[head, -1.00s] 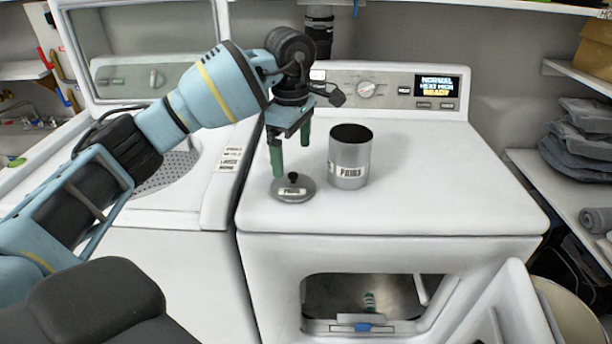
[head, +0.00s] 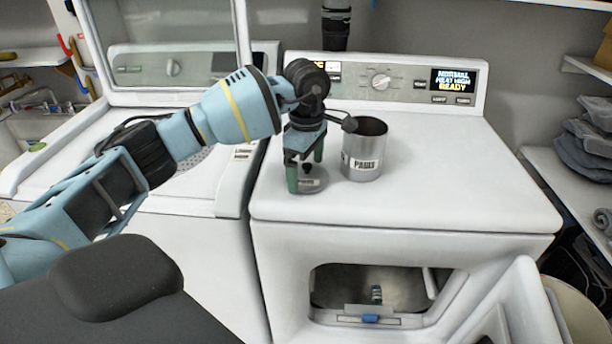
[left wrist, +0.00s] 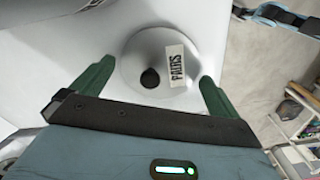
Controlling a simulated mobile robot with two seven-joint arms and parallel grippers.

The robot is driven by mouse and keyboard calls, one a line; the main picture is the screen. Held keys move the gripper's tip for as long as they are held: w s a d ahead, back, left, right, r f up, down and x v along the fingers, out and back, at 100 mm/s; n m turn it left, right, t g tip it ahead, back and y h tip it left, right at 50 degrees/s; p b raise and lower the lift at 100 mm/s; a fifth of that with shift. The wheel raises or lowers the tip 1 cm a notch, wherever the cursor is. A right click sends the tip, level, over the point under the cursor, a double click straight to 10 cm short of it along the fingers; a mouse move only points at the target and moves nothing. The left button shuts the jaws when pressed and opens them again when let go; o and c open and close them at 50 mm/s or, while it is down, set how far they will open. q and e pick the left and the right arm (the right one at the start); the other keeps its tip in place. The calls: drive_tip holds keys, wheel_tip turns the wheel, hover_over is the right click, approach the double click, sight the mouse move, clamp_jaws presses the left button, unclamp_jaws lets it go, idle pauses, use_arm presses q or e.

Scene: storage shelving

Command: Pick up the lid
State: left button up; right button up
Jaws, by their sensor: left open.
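The lid (head: 312,184) is a round grey metal disc with a dark knob and a label. It lies on the white dryer top, partly hidden behind my gripper in the head view. In the left wrist view the lid (left wrist: 138,55) shows its black knob and a "PAIRS" label. My left gripper (head: 305,172) points down over it, with its green fingers open on either side of the knob; the fingers also show in the left wrist view (left wrist: 150,88). I cannot tell whether they touch the lid. The metal canister (head: 362,165) stands open just right of it. My right gripper is not in view.
The dryer top (head: 440,185) is clear to the right of the canister. Its control panel (head: 400,84) rises behind. An open-lidded washer (head: 225,190) stands to the left. The dryer's front door hangs open below, with a small striped item (head: 377,294) inside.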

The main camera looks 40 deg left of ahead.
use_arm(q)
drive_tip(key=shift+f, duration=0.35)
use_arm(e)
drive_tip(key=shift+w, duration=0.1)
use_arm(q)
drive_tip(key=c, duration=0.7)
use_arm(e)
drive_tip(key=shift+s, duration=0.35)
use_arm(q)
drive_tip(key=shift+r, duration=0.15)
